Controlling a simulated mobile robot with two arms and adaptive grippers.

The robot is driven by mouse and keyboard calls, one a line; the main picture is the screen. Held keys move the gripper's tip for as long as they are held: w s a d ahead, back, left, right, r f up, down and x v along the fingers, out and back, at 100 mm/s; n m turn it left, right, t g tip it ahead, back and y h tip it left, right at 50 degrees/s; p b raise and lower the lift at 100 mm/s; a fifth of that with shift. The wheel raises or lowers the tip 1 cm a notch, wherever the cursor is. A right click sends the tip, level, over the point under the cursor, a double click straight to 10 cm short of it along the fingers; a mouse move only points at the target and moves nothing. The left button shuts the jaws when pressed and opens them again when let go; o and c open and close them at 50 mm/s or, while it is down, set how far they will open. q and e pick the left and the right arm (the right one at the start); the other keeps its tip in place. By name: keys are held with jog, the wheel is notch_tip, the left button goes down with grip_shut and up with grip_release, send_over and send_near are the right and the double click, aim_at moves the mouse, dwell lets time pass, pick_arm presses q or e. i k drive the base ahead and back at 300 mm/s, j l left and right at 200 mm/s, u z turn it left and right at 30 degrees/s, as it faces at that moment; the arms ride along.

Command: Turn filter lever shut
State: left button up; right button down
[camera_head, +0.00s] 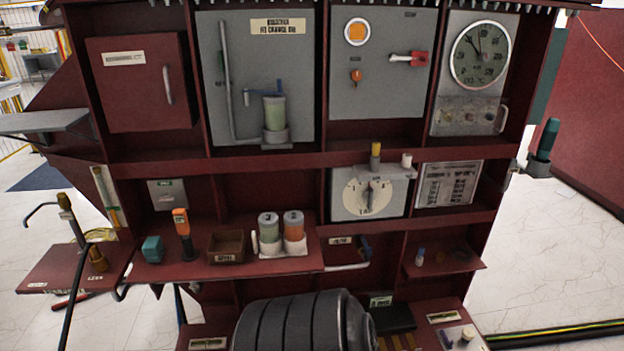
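A grey panel (296,70) in the upper middle of the red rack carries a filter with a pale green canister (275,113). I cannot tell from this angle whether that position is open or shut. Neither of my grippers shows in this view, and nothing is touching the lever.
Right of the filter panel are a red-handled switch (410,58) and a round gauge (480,55). Below are a dial box (368,197), two canisters (269,229) on a shelf, and a large black ribbed cylinder (300,325) at the bottom. The space before the filter looks clear.

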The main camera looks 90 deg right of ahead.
aim_at(366, 243)
jog(key=l+z, duration=0.1)
jog(key=z, duration=3.05)
jog(key=j+u, duration=0.2)
jog(key=j, duration=1.05)
